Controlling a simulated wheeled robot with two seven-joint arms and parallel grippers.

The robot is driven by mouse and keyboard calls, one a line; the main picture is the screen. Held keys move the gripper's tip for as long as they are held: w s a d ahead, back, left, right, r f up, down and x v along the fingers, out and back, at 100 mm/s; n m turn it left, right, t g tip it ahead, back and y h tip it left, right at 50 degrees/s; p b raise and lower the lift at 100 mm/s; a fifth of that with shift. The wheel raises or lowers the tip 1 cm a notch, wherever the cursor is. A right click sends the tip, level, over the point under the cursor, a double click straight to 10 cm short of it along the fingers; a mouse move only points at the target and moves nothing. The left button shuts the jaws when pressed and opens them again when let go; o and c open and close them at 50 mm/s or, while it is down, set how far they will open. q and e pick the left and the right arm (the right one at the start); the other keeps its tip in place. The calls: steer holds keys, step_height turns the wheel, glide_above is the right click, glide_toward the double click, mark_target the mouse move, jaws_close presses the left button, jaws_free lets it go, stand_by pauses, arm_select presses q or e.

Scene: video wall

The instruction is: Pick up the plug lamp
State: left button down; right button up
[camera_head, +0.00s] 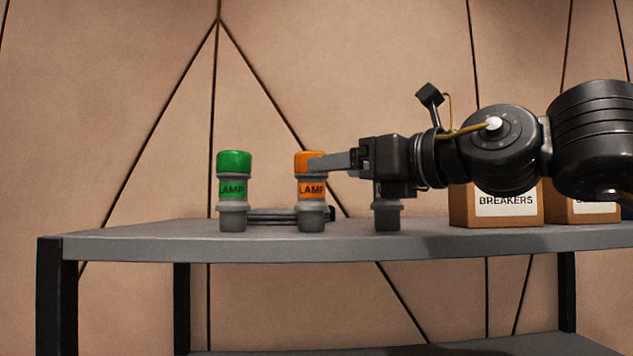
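A lamp with an orange cap (311,190), a grey body and the label "LAMP" stands upright on the grey shelf (150,243). A similar lamp with a green cap (234,190) stands upright to its left. A third grey base (387,218) shows below my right gripper; its upper part is hidden. My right gripper (320,162) reaches in from the right, level with the orange cap. Its near finger overlaps the cap's right side in the picture. The far finger is hidden, so I cannot tell whether it is open or touching the lamp. My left gripper is out of view.
A cardboard box labelled "BREAKERS" (505,214) and another box (585,212) stand on the right of the shelf, partly behind my arm. A dark flat item (277,215) lies behind the lamps. The shelf's left end is clear.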

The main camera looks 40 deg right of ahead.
mark_target(322, 174)
steer(key=w, duration=0.2)
steer(key=w+p, duration=0.1)
steer(key=w, duration=0.1)
steer(key=w+p, duration=0.1)
steer(key=w, duration=0.1)
steer(key=shift+a+f, duration=0.15)
steer(key=shift+a, duration=0.25)
steer(key=shift+s+d, duration=0.1)
steer(key=shift+s, duration=0.55)
steer(key=shift+c, duration=1.3)
steer(key=shift+w, duration=0.35)
steer(key=c, duration=0.7)
steer(key=shift+c, duration=1)
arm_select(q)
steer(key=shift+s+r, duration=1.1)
arm_select(e)
steer(key=shift+s, duration=0.15)
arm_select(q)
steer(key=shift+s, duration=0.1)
